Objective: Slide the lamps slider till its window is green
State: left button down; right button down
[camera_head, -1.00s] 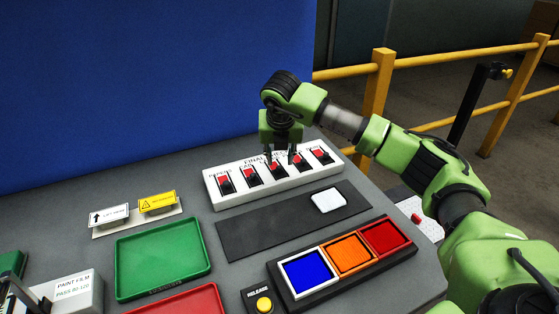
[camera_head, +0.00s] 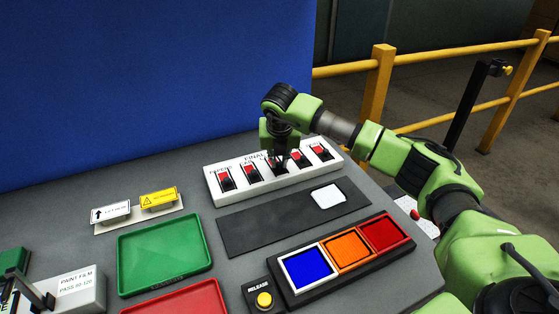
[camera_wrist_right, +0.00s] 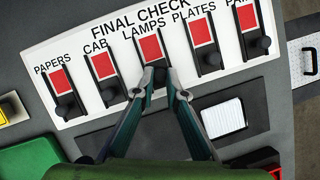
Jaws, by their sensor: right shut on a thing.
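The lamps slider (camera_wrist_right: 150,48) is the middle one on the white "FINAL CHECK" panel (camera_head: 215,196). Its window shows red in the right wrist view. My right gripper (camera_head: 278,166) points down over the panel, and its fingertips (camera_wrist_right: 160,74) are shut on the lamps slider's knob just below the red window. The fingers hide most of the knob. In the head view the gripper covers most of this slider.
Beside it, the cab slider (camera_wrist_right: 102,66) and plates slider (camera_wrist_right: 201,33) have red windows and knobs close by. A dark strip with a white square (camera_head: 328,196) lies in front. Coloured tiles (camera_head: 347,251), a yellow release button (camera_head: 264,300) and a green tray (camera_head: 164,252) are nearer.

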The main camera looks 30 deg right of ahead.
jog(key=w+b, duration=0.2)
jog(key=w, duration=0.2)
jog(key=shift+d+f, duration=0.1)
jog(key=shift+w, duration=0.25)
jog(key=shift+r, duration=0.25)
jog(key=c, duration=2)
grip_release()
jog(key=shift+w+f, duration=0.15)
